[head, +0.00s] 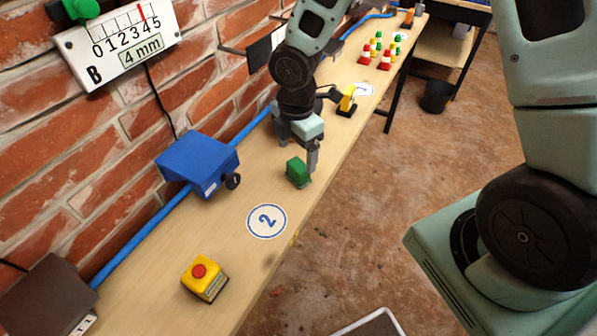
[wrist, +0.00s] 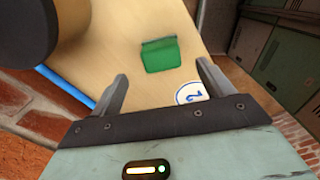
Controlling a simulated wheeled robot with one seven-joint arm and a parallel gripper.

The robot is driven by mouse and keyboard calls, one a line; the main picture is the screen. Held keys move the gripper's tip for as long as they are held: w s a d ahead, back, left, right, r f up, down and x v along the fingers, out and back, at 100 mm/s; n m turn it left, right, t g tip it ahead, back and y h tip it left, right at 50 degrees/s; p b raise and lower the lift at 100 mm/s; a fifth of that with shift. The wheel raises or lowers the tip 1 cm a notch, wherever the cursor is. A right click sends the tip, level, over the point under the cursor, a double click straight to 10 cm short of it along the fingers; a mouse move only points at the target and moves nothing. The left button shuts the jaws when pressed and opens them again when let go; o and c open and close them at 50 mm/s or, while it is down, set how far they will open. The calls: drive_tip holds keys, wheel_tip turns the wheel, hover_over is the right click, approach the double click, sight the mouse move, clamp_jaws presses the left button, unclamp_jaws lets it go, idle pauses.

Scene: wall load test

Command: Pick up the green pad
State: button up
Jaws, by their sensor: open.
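The green pad (head: 298,172) is a small green block on the wooden bench, just beyond the round label marked 2. It also shows in the wrist view (wrist: 161,54), ahead of the fingertips and between their lines. My gripper (head: 309,160) is over the bench at the pad, with one finger seen close to the pad's right side in the head view. In the wrist view my gripper (wrist: 160,76) has its two fingers wide apart with nothing between them. The other finger is hidden in the head view. I cannot tell whether a finger touches the pad.
The label 2 (head: 267,221) lies on the bench (head: 150,290). A yellow box with a red button (head: 204,279) stands nearer. A blue box (head: 199,165) and blue pipe (head: 140,240) run along the brick wall at left.

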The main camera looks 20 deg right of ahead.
sight(298, 164)
drive_tip(key=shift+d+f, duration=0.15)
drive_tip(key=shift+f, duration=3.05)
drive_tip(key=c, duration=1.2)
drive_tip(key=shift+r, duration=0.15)
wheel_tip(298, 164, up, 10)
drive_tip(key=shift+f+p, duration=0.1)
drive_tip(key=shift+p, duration=0.35)
